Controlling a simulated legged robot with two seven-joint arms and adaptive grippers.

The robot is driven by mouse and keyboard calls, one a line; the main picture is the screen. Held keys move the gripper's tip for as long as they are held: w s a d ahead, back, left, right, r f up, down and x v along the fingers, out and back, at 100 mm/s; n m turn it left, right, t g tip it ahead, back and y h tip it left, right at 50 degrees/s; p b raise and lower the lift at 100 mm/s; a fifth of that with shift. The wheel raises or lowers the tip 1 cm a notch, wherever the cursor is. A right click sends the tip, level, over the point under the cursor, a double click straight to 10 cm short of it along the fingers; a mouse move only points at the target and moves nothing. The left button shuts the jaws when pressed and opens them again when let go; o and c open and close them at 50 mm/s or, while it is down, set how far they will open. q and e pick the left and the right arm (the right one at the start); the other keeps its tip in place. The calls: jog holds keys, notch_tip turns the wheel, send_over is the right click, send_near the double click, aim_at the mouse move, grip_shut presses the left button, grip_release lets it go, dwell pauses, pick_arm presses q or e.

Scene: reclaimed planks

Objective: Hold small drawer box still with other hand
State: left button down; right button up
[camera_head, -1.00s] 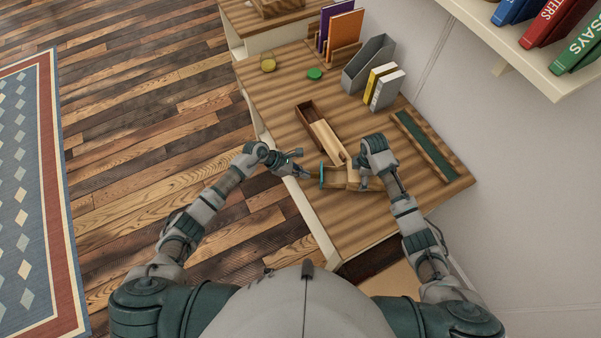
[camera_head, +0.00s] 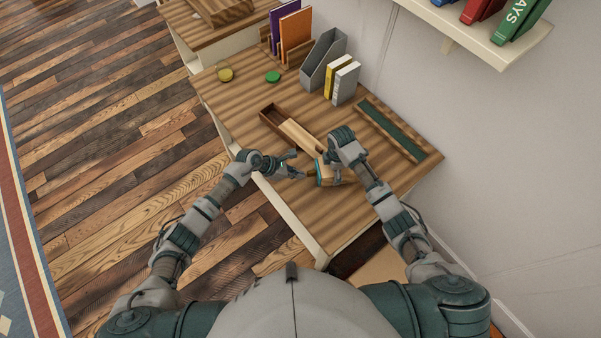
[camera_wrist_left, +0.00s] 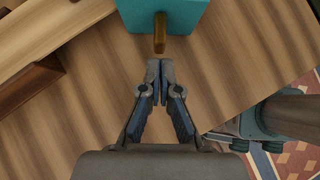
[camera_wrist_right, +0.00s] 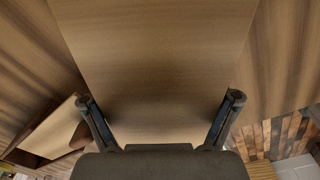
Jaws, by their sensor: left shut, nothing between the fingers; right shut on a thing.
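The small drawer box (camera_head: 328,176) is wooden with a teal drawer front (camera_wrist_left: 160,14) and a small knob (camera_wrist_left: 160,33). It stands on the desk near its front edge. My right gripper (camera_head: 337,174) is shut on the box. The right wrist view shows its fingers (camera_wrist_right: 166,103) on either side of the wooden top (camera_wrist_right: 160,55). My left gripper (camera_head: 300,169) is shut and empty. In the left wrist view its fingertips (camera_wrist_left: 160,64) are together, just short of the knob. The inside of the drawer is not visible.
A long wooden box with a light lid (camera_head: 300,136) lies just behind. A green-lined tray (camera_head: 392,130) lies to the right. Books (camera_head: 345,82), a grey file holder (camera_head: 323,60), and green (camera_head: 273,76) and yellow discs (camera_head: 225,74) are further back.

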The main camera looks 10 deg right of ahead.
pick_arm(q)
jog(key=a, duration=0.2)
jog(key=a+r, duration=0.1)
jog(key=a, duration=0.1)
pick_arm(e)
jog(key=shift+f, duration=0.1)
pick_arm(q)
jog(key=v, duration=0.8)
jog(key=shift+a, duration=0.15)
jog(key=shift+r, duration=0.1)
pick_arm(e)
jog(key=o, duration=1.2)
notch_tip(320, 180, up, 8)
jog(key=p, duration=0.8)
jog(key=shift+f, duration=0.25)
pick_arm(q)
notch_tip(320, 180, up, 9)
pick_arm(e)
jog(key=shift+f, duration=0.15)
